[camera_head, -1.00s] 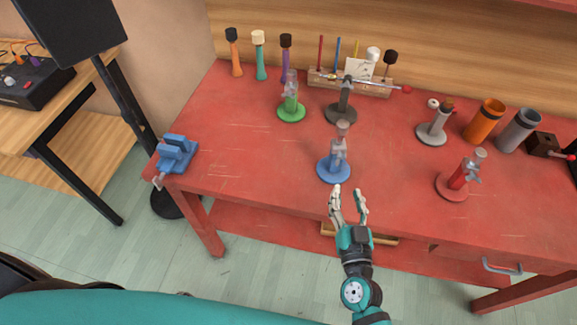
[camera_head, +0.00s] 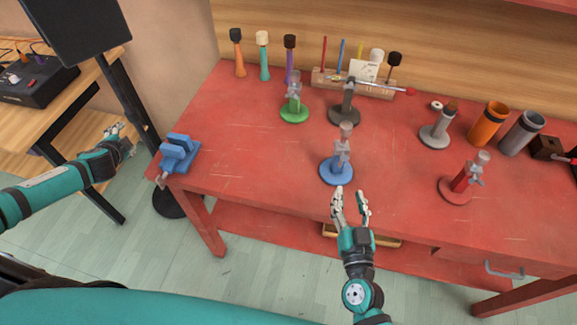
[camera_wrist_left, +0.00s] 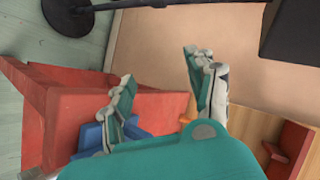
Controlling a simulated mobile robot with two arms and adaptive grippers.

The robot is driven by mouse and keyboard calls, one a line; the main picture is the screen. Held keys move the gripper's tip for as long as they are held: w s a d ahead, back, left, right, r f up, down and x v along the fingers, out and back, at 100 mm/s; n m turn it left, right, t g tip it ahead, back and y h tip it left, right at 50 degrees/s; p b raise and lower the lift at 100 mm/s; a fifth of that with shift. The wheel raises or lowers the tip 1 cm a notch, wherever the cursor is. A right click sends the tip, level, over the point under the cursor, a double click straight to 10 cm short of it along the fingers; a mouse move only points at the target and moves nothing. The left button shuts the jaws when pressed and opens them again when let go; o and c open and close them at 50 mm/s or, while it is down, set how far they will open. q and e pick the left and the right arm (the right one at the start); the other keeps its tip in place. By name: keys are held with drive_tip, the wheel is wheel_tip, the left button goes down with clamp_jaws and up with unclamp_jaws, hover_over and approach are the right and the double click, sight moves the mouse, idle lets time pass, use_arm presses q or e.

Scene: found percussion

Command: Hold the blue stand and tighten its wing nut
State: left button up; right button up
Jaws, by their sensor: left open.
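The blue stand (camera_head: 337,171) stands upright near the front middle of the red table. Its post carries a grey fitting, the wing nut (camera_head: 341,146), with a grey-brown top above it. My right gripper (camera_head: 351,192) is open and empty just in front of the blue stand's base, at the table's front edge. My left gripper (camera_head: 116,132) is left of the table, near the blue vise and far from the blue stand. In the left wrist view the left gripper (camera_wrist_left: 163,78) has its fingers spread with nothing between them.
A blue vise (camera_head: 178,153) sits on the table's left corner. A green stand (camera_head: 294,113), a dark stand (camera_head: 342,115) and a red stand (camera_head: 457,189) stand around the blue one. A speaker (camera_head: 70,28) on a pole is at left. The table (camera_head: 245,150) is clear between vise and blue stand.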

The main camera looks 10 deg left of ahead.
use_arm(q)
drive_tip(key=w+d+r+m+t+h, duration=0.2)
drive_tip(key=w+d+r+h, duration=0.15)
drive_tip(key=d, duration=0.65)
drive_tip(key=n+t+h, duration=0.2)
drive_tip(key=n+h, duration=0.1)
drive_tip(key=h, duration=1.1)
approach(342, 135)
drive_tip(key=x, duration=0.7)
drive_tip(key=f+x, duration=0.1)
drive_tip(key=x, duration=0.3)
drive_tip(key=shift+w, duration=0.3)
clamp_jaws()
